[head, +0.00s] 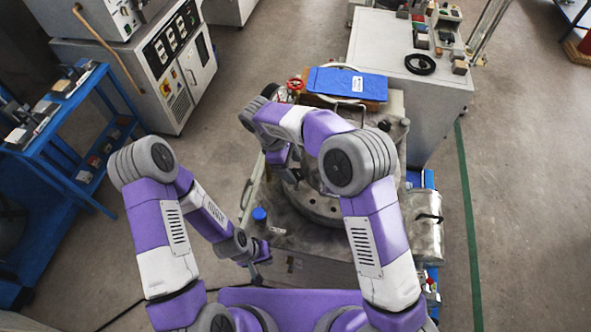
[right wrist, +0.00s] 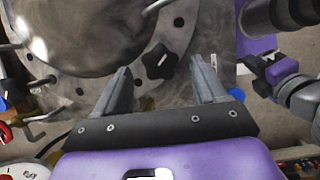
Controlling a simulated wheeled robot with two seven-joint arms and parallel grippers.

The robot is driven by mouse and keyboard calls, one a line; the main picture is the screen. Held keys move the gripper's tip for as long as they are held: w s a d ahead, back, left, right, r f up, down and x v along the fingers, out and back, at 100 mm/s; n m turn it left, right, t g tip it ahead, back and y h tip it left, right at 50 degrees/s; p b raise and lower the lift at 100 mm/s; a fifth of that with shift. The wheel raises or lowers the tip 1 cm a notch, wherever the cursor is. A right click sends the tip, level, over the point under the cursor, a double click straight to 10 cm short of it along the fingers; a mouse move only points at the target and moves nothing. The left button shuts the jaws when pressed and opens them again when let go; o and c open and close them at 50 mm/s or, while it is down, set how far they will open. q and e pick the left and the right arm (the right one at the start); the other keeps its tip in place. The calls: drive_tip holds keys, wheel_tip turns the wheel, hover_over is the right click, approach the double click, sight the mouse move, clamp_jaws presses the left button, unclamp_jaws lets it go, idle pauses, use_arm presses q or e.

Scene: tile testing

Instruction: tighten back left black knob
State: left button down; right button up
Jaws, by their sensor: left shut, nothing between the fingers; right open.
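A black star-shaped knob (right wrist: 160,62) sits on the grey flange of the round metal vessel in the right wrist view. My right gripper (right wrist: 161,70) is open, with its two fingers pointing toward this knob and spread to either side of it in the picture. I cannot tell whether they touch it. In the head view my right gripper (head: 291,177) hangs over the left side of the machine, and my right arm hides most of the knob area. My left gripper (head: 259,264) is shut and empty, low beside the machine's front left. The left arm also shows in the right wrist view (right wrist: 278,68).
The grey vessel flange (head: 318,207) has several bolt holes. A blue cap (head: 259,214) stands on the machine's front left corner. A metal cylinder (head: 425,228) stands right.

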sight(299, 174)
drive_tip(key=shift+x, duration=1.3)
drive_tip(key=c, duration=1.1)
drive_tip(key=shift+o, duration=0.2)
